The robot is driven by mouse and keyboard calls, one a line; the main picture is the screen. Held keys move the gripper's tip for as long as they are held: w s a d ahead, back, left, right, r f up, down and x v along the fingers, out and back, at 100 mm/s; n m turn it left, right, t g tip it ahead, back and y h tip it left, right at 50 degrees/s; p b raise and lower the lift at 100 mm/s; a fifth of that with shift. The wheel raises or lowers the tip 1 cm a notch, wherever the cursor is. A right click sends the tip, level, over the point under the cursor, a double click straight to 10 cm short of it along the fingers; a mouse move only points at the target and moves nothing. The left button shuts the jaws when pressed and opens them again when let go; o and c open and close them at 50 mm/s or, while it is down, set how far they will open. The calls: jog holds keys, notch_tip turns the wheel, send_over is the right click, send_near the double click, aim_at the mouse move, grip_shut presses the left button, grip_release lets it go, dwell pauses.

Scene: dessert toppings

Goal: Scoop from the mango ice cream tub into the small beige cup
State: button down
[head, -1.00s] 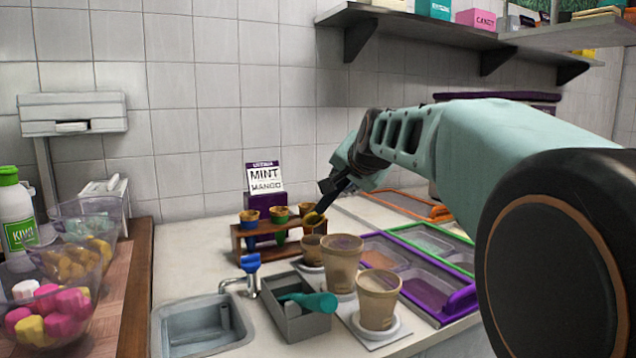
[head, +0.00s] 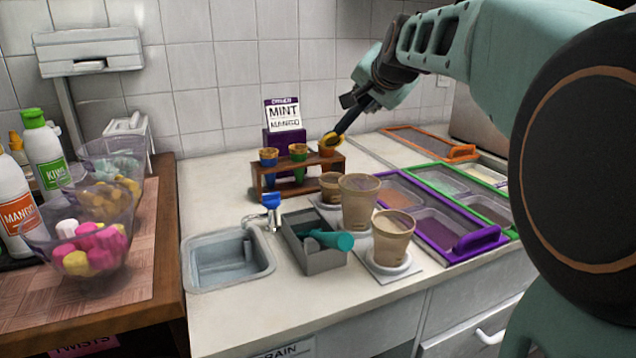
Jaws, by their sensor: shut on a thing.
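The small beige cup (head: 332,187) stands upright at the back of a row of three brown-beige cups. My gripper (head: 362,103) is above and behind the cups, shut on a dark scoop (head: 347,121). The scoop points down and left, and its end is yellow-rimmed. In the picture, that end is above the small cup and overlaps the right cone of the rack. It is apart from the cup. I cannot tell what the scoop's bowl contains. Framed tubs lie to the right; which one is mango is not clear.
A wooden rack (head: 300,174) with three cones stands left of the scoop, before a mint and mango sign (head: 284,114). The purple-framed tubs (head: 470,241) are right of the cups. A grey bin (head: 318,262) with a teal-handled tool and a sink (head: 228,262) are in front.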

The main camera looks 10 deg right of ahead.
jog(key=shift+r, duration=0.7)
notch_tip(320, 180, up, 3)
jog(key=n+g+h+p, duration=0.2)
jog(key=n+g+p, duration=0.1)
jog(key=p, duration=0.9)
jog(key=n+g+h+p, duration=0.2)
jog(key=n+g+p, duration=0.1)
jog(key=p, duration=1)
jog(key=shift+n+g, duration=0.4)
jog(key=shift+n, duration=0.5)
